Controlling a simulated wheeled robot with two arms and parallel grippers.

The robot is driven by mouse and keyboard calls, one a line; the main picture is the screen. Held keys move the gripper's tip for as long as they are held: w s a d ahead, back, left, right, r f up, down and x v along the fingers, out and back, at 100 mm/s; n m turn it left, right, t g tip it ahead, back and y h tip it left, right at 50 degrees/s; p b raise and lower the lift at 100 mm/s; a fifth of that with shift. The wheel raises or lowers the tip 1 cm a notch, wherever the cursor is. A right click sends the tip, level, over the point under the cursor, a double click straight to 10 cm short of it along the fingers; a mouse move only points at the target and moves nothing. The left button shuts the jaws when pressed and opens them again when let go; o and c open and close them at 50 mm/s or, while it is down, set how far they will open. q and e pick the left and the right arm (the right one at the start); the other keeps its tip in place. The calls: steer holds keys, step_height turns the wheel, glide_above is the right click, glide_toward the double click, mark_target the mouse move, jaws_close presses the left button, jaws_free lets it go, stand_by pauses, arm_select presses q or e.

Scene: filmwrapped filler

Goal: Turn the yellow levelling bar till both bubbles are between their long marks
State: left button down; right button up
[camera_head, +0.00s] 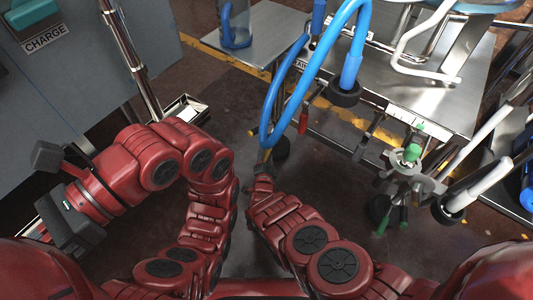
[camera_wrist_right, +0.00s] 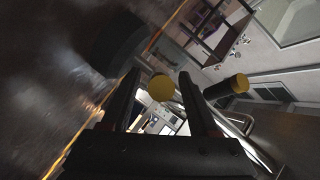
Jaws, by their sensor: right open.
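In the right wrist view, the two dark fingers of my right gripper (camera_wrist_right: 159,78) stand apart. A round yellow end (camera_wrist_right: 161,88), possibly the levelling bar seen end-on, shows between them; I cannot tell whether they touch it. In the head view, my right gripper (camera_head: 262,168) is low beside the cart, with a small yellow piece (camera_head: 257,156) at its tip. A white marked strip (camera_head: 405,118) is on the cart's front edge; no bubbles can be made out. My left gripper (camera_head: 62,195) is far left, away from the cart, its jaw state unclear.
A steel cart (camera_head: 440,100) carries a thick blue hose (camera_head: 276,100) that loops down near my right gripper. A metal hub with green-tipped parts (camera_head: 410,165) stands at the right. A grey cabinet (camera_head: 50,90) is at the left. A black cylinder with a yellow end (camera_wrist_right: 226,87) is right of the fingers.

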jaws_close()
stand_by(1.3)
